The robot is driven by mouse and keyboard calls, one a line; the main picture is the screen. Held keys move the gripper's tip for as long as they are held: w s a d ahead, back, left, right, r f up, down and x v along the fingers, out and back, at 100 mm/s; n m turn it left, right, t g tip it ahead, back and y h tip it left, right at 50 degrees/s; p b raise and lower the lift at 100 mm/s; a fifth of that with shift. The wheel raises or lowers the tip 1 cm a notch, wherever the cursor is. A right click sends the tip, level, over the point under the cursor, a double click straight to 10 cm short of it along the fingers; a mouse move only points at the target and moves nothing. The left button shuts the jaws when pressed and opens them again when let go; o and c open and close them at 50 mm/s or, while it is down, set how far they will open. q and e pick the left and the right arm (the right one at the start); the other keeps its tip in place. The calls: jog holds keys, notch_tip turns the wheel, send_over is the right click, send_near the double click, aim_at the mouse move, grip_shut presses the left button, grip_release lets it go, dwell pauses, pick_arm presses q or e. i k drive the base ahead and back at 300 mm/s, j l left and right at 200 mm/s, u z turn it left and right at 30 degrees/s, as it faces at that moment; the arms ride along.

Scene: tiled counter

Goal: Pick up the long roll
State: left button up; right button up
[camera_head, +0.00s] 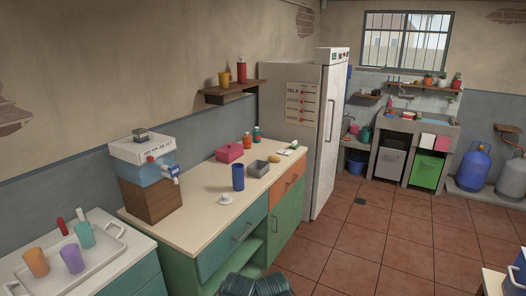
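I cannot make out a long roll anywhere in the head view. The tiled counter (200,213) holds a dark blue cup (238,177), a pink box (229,153), a grey container (258,168), a small white item (226,199) and small items near its far end. None of these is clearly a roll. Neither of my grippers is identifiable in the picture. A dark ribbed part at the bottom middle appears to be mine.
A water dispenser (145,160) stands on a wooden block. A tray (88,266) with coloured cups is at lower left. A white fridge (318,130) stands beyond the counter. A sink, bins and gas cylinders (474,168) line the back. The tiled floor (385,235) is mostly clear.

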aim_at(272, 159)
jog(key=i+l+z, duration=0.1)
jog(key=i+z, duration=0.35)
jog(key=i, duration=0.15)
jog(key=i+j+z, duration=0.1)
jog(key=i+z, duration=0.4)
jog(key=i+l+u, duration=0.15)
jog(key=i, duration=0.4)
jog(key=i+l+u, duration=0.15)
jog(key=i, duration=0.4)
jog(key=i+l+u, duration=0.15)
jog(key=i, duration=0.4)
jog(key=i+l+u, duration=0.65)
jog(key=i+l, duration=0.15)
jog(key=i, duration=0.1)
